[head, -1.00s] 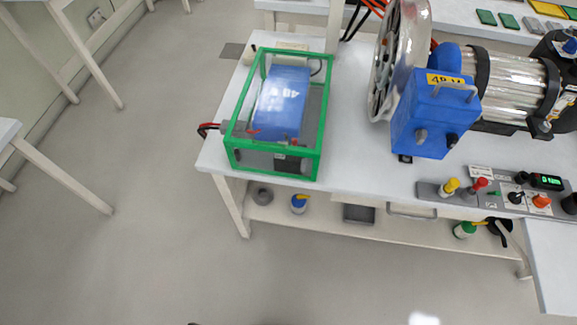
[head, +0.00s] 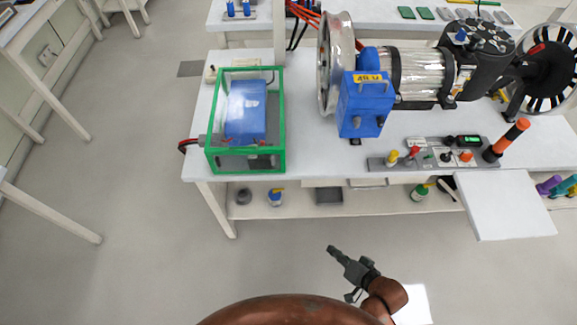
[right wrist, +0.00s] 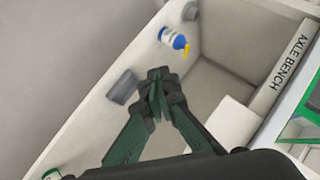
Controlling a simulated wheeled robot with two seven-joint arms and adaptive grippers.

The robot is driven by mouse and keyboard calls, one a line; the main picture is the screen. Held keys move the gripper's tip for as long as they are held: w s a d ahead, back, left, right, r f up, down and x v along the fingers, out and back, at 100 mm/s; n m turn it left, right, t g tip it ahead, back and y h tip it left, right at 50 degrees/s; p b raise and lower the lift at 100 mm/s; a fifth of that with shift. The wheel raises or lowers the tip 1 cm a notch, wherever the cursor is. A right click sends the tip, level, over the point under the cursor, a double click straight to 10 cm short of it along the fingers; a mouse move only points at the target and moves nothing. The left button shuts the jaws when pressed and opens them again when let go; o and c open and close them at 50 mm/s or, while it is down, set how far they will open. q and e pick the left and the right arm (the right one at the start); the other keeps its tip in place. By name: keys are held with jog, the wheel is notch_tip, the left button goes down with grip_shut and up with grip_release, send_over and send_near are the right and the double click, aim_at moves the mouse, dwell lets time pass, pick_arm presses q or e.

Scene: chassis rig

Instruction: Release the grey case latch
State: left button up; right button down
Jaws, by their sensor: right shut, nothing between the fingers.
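A blue case (head: 350,100) with a yellow label and a grey handle on top stands on the white bench beside the metal wheel. A small grey part (head: 355,122), which may be the latch, shows low on its front; whether it is fastened is too small to tell. A second blue box (head: 245,112) sits inside a green-framed clear enclosure at the bench's left end. My right gripper (head: 333,250) is shut and empty, in front of and apart from the bench. Its closed fingers show in the right wrist view (right wrist: 158,76). My left gripper is out of view.
A control panel (head: 430,160) with coloured knobs lies along the bench's front edge. The lower shelf holds a blue-and-white bottle (head: 276,198) and a grey tray (head: 328,196). A white side panel (head: 505,210) juts out at right. The floor in front is clear.

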aim_at(273, 160)
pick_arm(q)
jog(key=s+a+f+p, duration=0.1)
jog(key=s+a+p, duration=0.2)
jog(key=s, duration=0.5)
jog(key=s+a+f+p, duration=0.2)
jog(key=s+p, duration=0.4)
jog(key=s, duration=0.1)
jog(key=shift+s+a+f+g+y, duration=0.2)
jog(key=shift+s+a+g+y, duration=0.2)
pick_arm(e)
jog(key=w+a+r+m+t+y, duration=0.1)
jog(key=w+r+y, duration=0.1)
jog(key=r, duration=0.7)
jog(key=w+a+r+m+t+y, duration=0.1)
jog(key=w+r, duration=0.4)
jog(key=r, duration=0.5)
jog(key=w+a+r+m+t+y, duration=0.2)
jog(key=w+r+m+y, duration=0.1)
jog(key=r, duration=0.7)
jog(key=shift+w+a+y, duration=0.3)
jog(key=shift+a+y, duration=0.05)
jog(key=shift+y, duration=0.05)
jog(key=shift+w+a, duration=0.1)
